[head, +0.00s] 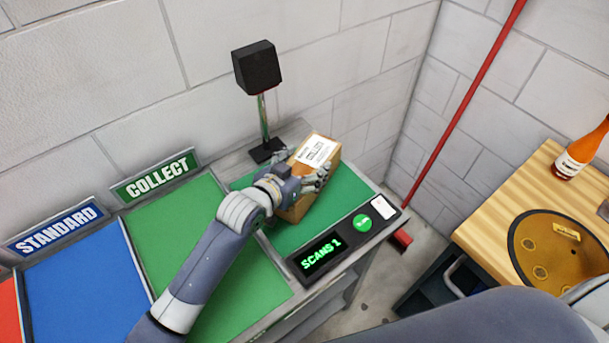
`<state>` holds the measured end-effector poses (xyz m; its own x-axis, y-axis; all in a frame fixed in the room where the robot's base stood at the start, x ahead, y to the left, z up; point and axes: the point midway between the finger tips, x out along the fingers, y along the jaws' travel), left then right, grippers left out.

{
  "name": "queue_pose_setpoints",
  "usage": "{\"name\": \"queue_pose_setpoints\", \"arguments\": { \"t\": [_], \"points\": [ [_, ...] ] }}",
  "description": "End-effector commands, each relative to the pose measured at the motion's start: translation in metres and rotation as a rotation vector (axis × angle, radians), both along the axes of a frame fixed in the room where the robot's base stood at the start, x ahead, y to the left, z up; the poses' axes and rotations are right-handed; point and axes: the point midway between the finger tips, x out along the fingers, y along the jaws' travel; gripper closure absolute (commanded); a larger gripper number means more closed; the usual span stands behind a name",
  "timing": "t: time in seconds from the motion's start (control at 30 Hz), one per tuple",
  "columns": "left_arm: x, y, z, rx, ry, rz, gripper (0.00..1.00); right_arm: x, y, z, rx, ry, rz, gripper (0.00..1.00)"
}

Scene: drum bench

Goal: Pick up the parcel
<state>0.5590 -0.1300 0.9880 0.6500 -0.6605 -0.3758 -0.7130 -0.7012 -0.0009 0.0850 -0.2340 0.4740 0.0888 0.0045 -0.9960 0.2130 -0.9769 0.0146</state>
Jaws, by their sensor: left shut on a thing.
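The parcel (299,207) is a brown cardboard box with a white printed label on its top. It is on or just above the green scan area at the right end of the bench; I cannot tell whether it touches the surface. My left gripper (308,181) reaches it from the left and is shut on it, with the fingers across its middle. The fingers and wrist hide part of the box's side. My right gripper is not in view; only part of my right arm shows at the lower right.
A black scanner head (257,67) stands on a post behind the parcel. A display (321,256) reading "SCANS 1" is in front. The green COLLECT area (175,230) and blue STANDARD area (75,290) look empty. A wooden table (490,215) with an orange bottle (580,155) is at right.

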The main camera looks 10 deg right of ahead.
Motion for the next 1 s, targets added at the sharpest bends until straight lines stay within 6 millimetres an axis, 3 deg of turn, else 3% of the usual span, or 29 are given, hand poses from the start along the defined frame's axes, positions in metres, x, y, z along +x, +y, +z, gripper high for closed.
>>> {"name": "queue_pose_setpoints", "arguments": {
  "t": [0.37, 0.67, 1.0],
  "points": [
    [-0.001, 0.001, -0.001, 0.005, 0.006, -0.001, 0.76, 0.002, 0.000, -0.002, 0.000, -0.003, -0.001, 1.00],
    [0.000, 0.000, 0.034, -0.001, -0.003, 0.000, 0.76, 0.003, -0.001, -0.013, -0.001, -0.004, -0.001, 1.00],
    [-0.061, 0.005, 0.038, -0.002, 0.002, -0.003, 0.76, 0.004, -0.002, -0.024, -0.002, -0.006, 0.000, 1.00]
  ]
}}
